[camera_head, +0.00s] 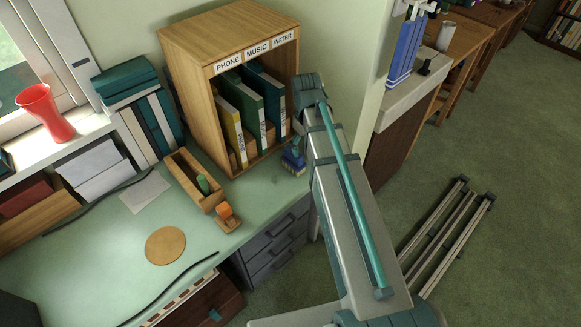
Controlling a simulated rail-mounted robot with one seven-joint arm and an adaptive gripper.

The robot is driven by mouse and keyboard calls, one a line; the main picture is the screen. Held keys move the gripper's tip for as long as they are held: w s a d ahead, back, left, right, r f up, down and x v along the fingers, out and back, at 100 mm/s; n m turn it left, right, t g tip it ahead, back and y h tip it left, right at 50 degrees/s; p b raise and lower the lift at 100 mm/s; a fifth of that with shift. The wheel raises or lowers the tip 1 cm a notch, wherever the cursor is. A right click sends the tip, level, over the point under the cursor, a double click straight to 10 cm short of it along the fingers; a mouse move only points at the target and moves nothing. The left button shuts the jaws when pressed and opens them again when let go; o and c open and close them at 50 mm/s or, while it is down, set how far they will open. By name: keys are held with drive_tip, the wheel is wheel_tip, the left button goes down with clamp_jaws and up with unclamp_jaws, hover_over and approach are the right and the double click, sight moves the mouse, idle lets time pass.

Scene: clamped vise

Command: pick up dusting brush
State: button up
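A small blue object (292,157), which looks like the dusting brush, is at the right end of the green desk (205,245). It is beside the front right corner of the wooden binder cabinet and just left of my arm. It is small in the picture, so its handle and bristles cannot be told apart clearly. My arm rises along the right of the desk and partly blocks the view there. My gripper is not visible, so its distance from the blue object cannot be told.
The wooden cabinet (196,75) holds several binders. A narrow wooden box (183,176) and a small orange item (228,216) sit left of the blue object. A round cork mat (165,246) lies on the desk. Grey rails (446,237) lie on the floor at right.

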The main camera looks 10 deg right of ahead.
sight(294, 160)
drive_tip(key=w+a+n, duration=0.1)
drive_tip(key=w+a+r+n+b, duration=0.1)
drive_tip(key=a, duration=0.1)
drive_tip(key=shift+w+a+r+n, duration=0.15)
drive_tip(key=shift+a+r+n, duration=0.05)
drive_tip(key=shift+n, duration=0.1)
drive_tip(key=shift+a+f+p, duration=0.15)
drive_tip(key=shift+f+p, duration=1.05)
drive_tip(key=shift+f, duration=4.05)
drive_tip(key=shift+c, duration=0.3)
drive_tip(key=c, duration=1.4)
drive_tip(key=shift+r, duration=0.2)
